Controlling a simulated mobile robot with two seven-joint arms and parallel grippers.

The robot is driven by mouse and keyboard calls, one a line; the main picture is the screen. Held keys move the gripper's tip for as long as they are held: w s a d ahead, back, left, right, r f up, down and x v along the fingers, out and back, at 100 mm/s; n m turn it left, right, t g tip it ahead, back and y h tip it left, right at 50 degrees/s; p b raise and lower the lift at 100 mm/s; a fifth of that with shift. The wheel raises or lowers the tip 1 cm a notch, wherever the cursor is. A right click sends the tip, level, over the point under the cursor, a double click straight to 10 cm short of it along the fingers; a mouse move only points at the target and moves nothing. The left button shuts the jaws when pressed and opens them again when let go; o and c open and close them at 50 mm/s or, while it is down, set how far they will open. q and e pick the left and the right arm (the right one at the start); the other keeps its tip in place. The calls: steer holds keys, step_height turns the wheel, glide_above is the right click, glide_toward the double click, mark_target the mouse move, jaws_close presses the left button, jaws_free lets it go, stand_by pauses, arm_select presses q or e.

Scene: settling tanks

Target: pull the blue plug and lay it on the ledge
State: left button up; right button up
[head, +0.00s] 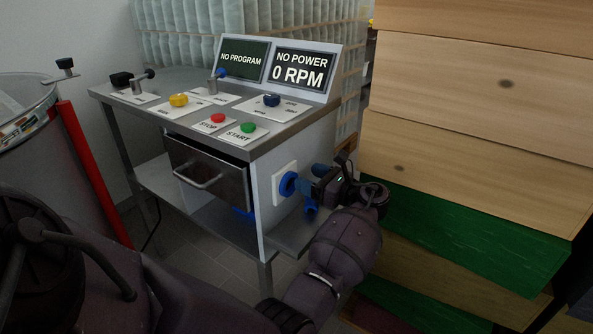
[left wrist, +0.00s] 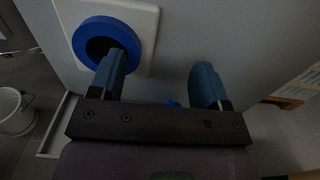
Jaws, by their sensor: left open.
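A blue ring-shaped socket (head: 288,183) sits on a white plate on the right end panel of the steel cabinet. In the left wrist view the blue ring (left wrist: 78,38) surrounds a dark opening, with no plug visible in it. My left gripper (head: 311,197) is beside the socket. In the left wrist view its blue fingers (left wrist: 180,88) are apart with nothing between the tips. A small blue piece (left wrist: 172,104) shows low behind the gripper; I cannot tell whether it is the plug. The ledge (head: 285,240) juts out below the socket, partly hidden by my arm. My right gripper is not in view.
Stacked wooden and green boards (head: 480,110) stand close to the right of my gripper. The displays (head: 300,70) read NO PROGRAM and NO POWER, 0 RPM. A drawer (head: 208,172) is under the control top. Another blue patch (head: 243,213) shows below it. A bucket (left wrist: 14,112) stands left.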

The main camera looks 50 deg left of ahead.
arm_select(q)
steer(key=shift+w+a+f+b, duration=0.15)
steer(key=shift+w+f+b, duration=0.05)
steer(key=shift+w, duration=0.35)
steer(key=shift+w+a+f+b, duration=0.15)
steer(key=shift+w+f+b, duration=0.05)
steer(key=shift+w, duration=0.35)
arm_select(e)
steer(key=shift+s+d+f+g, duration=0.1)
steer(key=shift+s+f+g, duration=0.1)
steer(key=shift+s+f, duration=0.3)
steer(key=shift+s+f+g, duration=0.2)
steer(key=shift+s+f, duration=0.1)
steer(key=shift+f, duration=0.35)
arm_select(q)
steer(key=shift+p, duration=0.35)
steer(key=shift+c, duration=0.3)
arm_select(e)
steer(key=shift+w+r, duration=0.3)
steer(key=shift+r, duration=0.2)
arm_select(q)
steer(key=shift+d+r, duration=0.1)
steer(key=shift+r, duration=0.05)
steer(key=c, duration=1.2)
jaws_close()
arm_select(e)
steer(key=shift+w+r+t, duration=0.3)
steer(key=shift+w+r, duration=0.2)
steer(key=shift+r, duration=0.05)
